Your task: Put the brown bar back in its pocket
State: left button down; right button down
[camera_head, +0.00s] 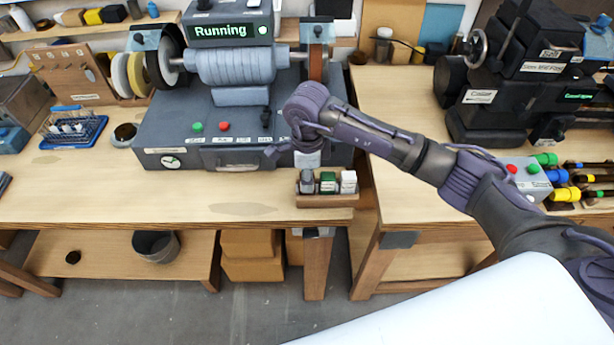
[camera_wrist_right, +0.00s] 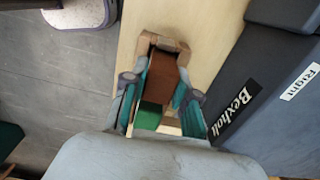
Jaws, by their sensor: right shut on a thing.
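The wooden holder (camera_head: 327,201) stands at the front edge of the left bench. A green bar (camera_head: 327,182) and a white bar (camera_head: 348,181) stand upright in its middle and right pockets. My right gripper (camera_head: 307,181) is over the left end of the holder, pointing down. In the right wrist view, its teal fingertips (camera_wrist_right: 160,96) are shut on the brown bar (camera_wrist_right: 164,74). The bar is at the end pocket, framed by the holder's rim (camera_wrist_right: 173,39). I cannot tell how deep it sits. The green bar (camera_wrist_right: 148,117) is close beside it. My left gripper is not in view.
A grey grinding machine (camera_head: 235,130) showing "Running" stands just behind the holder. A small button box (camera_head: 527,178) and several tools lie on the right bench. Bare bench top (camera_head: 130,200) lies left of the holder.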

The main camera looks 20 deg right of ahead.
jog(key=shift+f, duration=0.15)
jog(key=c, duration=0.8)
grip_release()
